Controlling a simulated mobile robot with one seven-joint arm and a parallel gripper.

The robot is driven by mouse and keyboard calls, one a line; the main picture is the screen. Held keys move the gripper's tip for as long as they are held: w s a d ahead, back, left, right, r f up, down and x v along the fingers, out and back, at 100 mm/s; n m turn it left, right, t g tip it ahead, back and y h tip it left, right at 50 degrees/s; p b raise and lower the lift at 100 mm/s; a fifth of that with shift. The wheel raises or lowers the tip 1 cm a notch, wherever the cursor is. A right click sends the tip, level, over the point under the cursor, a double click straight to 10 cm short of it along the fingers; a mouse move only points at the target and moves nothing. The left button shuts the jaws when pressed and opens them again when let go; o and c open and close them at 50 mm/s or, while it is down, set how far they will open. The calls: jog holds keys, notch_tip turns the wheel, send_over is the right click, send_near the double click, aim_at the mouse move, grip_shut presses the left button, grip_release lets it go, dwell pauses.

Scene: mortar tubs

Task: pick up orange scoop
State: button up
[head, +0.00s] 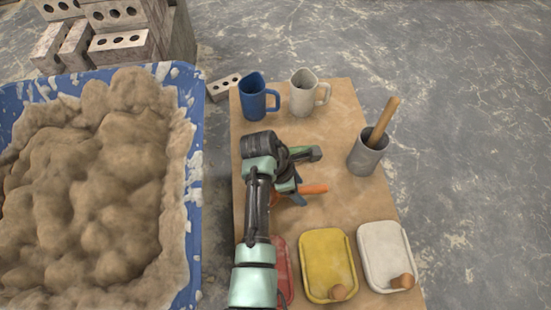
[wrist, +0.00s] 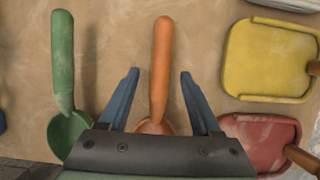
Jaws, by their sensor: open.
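The orange scoop (wrist: 161,70) lies on the wooden board in the wrist view, its handle pointing up the picture and its bowl mostly hidden behind my gripper's body. My gripper (wrist: 158,74) is open, with one blue finger on each side of the scoop near where the handle meets the bowl. The fingers look clear of the scoop; the height between them and it is hard to tell. In the head view the orange handle (head: 313,189) sticks out to the right of my gripper (head: 300,190), and my arm covers part of the scoop.
A green scoop (wrist: 63,65) lies close on the left in the wrist view. A red scoop (wrist: 262,140) and a yellow one (wrist: 268,58) lie right. The board (head: 342,100) also holds a white scoop (head: 385,250), blue mug (head: 254,98), cream mug (head: 303,95) and grey pot (head: 364,158).

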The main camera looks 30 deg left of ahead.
jog(key=shift+w+d+f, duration=0.1)
jog(key=shift+d+f, duration=0.05)
jog(key=shift+f, duration=0.25)
grip_shut()
jog(key=shift+r, duration=0.1)
dwell(1.0)
